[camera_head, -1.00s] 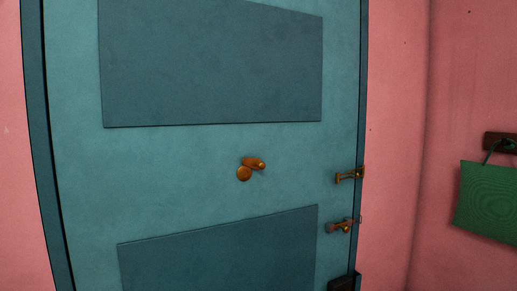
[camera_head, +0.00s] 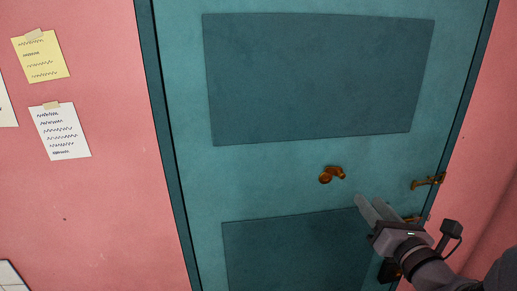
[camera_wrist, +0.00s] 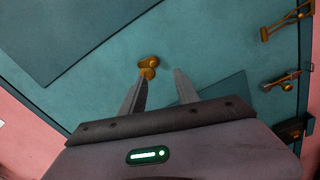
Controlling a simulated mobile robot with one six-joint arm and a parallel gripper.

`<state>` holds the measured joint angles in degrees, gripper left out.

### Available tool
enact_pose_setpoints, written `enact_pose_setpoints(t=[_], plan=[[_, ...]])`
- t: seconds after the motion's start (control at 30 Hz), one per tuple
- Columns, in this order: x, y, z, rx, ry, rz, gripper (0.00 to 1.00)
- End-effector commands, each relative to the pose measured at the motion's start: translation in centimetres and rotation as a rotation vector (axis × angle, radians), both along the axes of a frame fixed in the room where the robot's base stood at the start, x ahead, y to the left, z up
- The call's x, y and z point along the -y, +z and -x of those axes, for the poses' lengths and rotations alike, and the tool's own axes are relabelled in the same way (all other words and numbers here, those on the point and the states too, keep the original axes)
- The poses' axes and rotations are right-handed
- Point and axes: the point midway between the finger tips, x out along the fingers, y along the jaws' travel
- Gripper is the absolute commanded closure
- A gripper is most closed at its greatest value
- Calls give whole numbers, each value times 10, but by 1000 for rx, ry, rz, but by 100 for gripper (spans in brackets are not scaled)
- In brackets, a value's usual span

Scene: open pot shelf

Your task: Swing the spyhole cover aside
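The small brass spyhole fitting (camera_head: 337,171) sits on the teal door (camera_head: 180,100), between its two darker panels. A round brass disc, which looks like the cover (camera_head: 325,178), hangs at its lower left. I cannot tell whether it lies over the hole. In the wrist view the brass spyhole fitting (camera_wrist: 147,62) shows just beyond my fingertips, nearer the left finger. My gripper (camera_head: 370,201) is below and right of the fitting in the head view. In the wrist view my gripper (camera_wrist: 160,76) has its fingers apart with nothing between them.
Brass latches (camera_head: 428,182) stick out at the door's right edge, close to my arm. They also show in the wrist view (camera_wrist: 287,20). Paper notes (camera_head: 60,131) are taped to the pink wall at left. The door around the fitting is clear.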

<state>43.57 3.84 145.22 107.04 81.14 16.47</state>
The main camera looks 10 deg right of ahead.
Motion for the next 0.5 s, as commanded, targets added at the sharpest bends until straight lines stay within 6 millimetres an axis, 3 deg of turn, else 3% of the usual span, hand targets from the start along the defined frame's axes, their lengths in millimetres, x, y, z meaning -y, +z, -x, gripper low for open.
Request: enact_pose_setpoints(t=[0.2, 0.33, 0.5], plan=[[-4, 2, -66, 3, 7, 5, 63], [-5, 1, -93, 4, 5, 5, 63], [-5, 1, -109, 5, 4, 6, 63]])
